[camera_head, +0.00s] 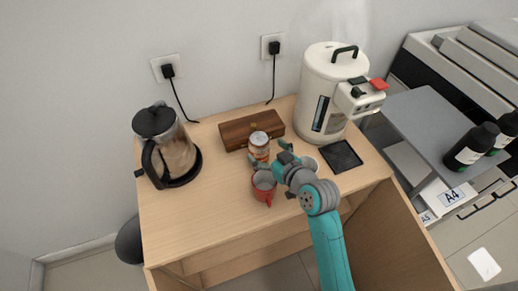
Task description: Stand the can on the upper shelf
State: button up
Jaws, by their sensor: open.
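A can (259,140) with a pale top and an orange-brown label stands upright on the wooden counter, in front of a wooden box. My gripper (268,157) is open and low over the counter at the can's near right side. Its dark fingertips are close to the can; I cannot tell whether they touch it. The can's lower part is partly hidden by my gripper. A grey shelf (412,118) at the right stands above a lower level with paper packs; it may be the upper shelf.
A coffee pot (168,150), a white urn (330,90) and a black grate (341,156) stand around. Black bottles (472,147) occupy the grey shelf's right part.

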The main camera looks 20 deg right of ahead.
jog(key=x, duration=0.4)
jog(key=shift+w+a, duration=0.1)
jog(key=shift+r, duration=0.1)
jog(key=c, duration=1.7)
